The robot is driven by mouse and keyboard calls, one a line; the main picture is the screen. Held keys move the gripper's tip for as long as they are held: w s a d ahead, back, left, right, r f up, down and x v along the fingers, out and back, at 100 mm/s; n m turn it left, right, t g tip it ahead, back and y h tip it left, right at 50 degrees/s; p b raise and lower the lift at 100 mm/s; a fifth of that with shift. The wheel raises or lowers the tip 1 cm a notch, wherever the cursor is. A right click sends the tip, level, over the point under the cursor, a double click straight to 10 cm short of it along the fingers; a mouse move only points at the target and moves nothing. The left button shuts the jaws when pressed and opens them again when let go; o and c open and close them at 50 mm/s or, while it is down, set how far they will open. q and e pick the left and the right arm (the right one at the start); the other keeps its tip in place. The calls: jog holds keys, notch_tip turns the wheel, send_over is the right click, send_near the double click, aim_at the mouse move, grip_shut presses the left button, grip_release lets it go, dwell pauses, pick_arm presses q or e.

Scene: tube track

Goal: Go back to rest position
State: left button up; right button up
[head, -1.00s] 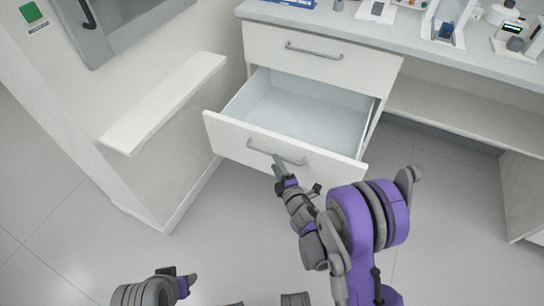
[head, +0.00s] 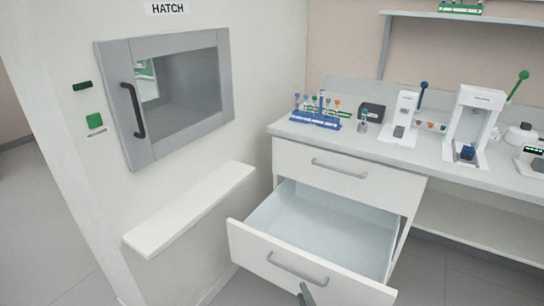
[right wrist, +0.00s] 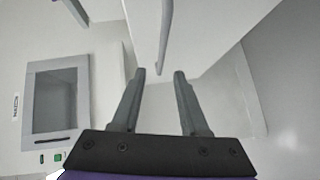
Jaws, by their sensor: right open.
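My right gripper (right wrist: 160,74) is open in the right wrist view, with nothing between its two grey fingers. The handle (right wrist: 163,40) of the open drawer shows just beyond the fingertips. In the head view only a tip of the right gripper (head: 305,293) shows at the bottom edge, close to the drawer handle (head: 297,270). The lower drawer (head: 312,222) is pulled out and looks empty. I cannot tell whether the fingers touch the handle. My left gripper is out of view.
The upper drawer (head: 349,172) is shut under the counter (head: 370,150). A tube rack (head: 315,119) and several devices stand on the counter. A white ledge (head: 190,208) juts out below the closed hatch (head: 170,90) on the left. Open floor (head: 440,275) shows at the lower right.

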jog(key=s+d+r+m+g+h, duration=0.45)
jog(key=s+d+r+m, duration=0.3)
jog(key=m, duration=0.35)
jog(key=s+a+f+m+g+y, duration=0.15)
jog(key=s+m+g, duration=0.55)
jog(key=s, duration=1.4)
pick_arm(q)
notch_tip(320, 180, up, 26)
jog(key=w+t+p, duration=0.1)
jog(key=p, duration=2.1)
jog(key=shift+p, duration=0.35)
pick_arm(e)
notch_tip(320, 180, up, 26)
jog(key=shift+w+a+t, duration=0.25)
jog(key=shift+w+t, duration=0.15)
jog(key=shift+t, duration=0.05)
jog(key=shift+s, duration=0.1)
